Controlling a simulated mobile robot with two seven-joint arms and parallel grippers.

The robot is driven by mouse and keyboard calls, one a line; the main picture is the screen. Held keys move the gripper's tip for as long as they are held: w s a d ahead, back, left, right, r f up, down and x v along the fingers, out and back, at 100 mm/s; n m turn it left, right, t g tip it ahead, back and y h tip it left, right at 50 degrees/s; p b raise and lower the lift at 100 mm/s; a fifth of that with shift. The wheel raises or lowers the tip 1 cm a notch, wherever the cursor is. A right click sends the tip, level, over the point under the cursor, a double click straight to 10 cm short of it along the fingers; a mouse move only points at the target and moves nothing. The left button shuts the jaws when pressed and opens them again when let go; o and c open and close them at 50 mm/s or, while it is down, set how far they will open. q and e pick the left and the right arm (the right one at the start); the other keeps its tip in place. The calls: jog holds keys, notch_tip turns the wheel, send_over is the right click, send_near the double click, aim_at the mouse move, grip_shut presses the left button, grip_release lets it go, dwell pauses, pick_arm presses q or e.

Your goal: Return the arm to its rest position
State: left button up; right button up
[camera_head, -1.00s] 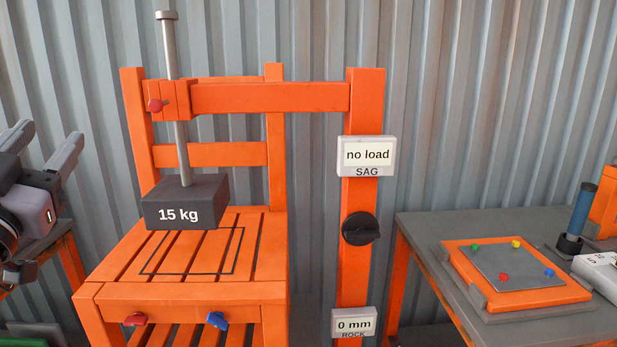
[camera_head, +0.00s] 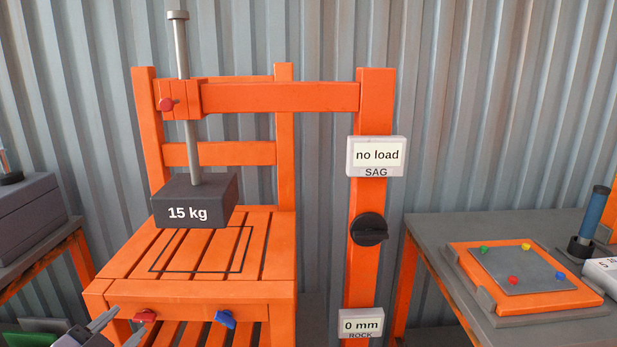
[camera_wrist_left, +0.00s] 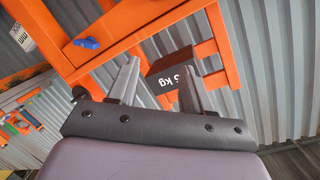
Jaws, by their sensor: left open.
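My left gripper (camera_head: 118,332) shows at the bottom left of the head view, low in front of the orange chair (camera_head: 200,290). Only its grey fingertips and part of its body show there. In the left wrist view my left gripper (camera_wrist_left: 158,80) has its two fingers spread apart with nothing between them. The chair's seat edge and the dark 15 kg weight (camera_wrist_left: 172,75) lie beyond the fingers. My right gripper is in neither view.
The 15 kg weight (camera_head: 195,200) hangs on a rod from the orange arm (camera_head: 280,97) over the seat. A post carries a black knob (camera_head: 369,229) and displays reading "no load" (camera_head: 377,155) and "0 mm" (camera_head: 361,325). A grey table (camera_head: 430,235) stands right, a grey box (camera_head: 30,215) left.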

pick_arm(q)
jog(key=s+d+f+g+h, duration=0.1)
jog(key=s+f+g, duration=0.2)
jog(key=s+f, duration=0.85)
jog(key=s+d+f+g, duration=0.1)
jog(key=s+f+g, duration=0.2)
jog(key=s+f, duration=0.8)
jog(key=w+d+f+n, duration=0.2)
jog(key=w+d+n, duration=0.2)
jog(key=d, duration=0.5)
jog(key=shift+w+d+f+n+t+h, duration=0.15)
jog(key=shift+d+n+t+h, duration=0.2)
jog(key=shift+n, duration=0.55)
